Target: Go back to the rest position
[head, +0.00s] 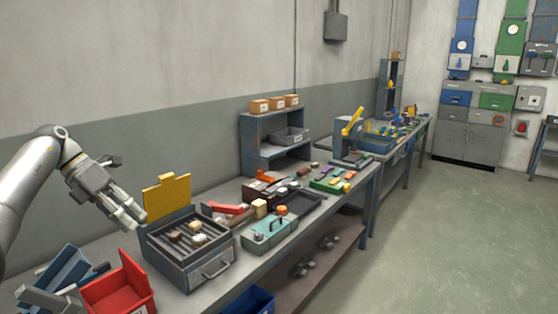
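My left arm comes in from the left, and its grey gripper (132,219) hangs in the air, pointing down and right. It is beside the raised yellow lid (167,197) of a grey heater box (190,262) on the workbench. No object shows in its fingers, but I cannot tell how far apart they are. Several small pale and brown blocks (196,238) lie on the slotted top of the box. My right gripper is not in view.
A red bin (118,287) stands at the bench's front left. A green box (269,232), a dark tray (300,207) and a grey shelf (255,150) stand farther along. A second bench (398,140) follows. The floor at the right (450,240) is clear.

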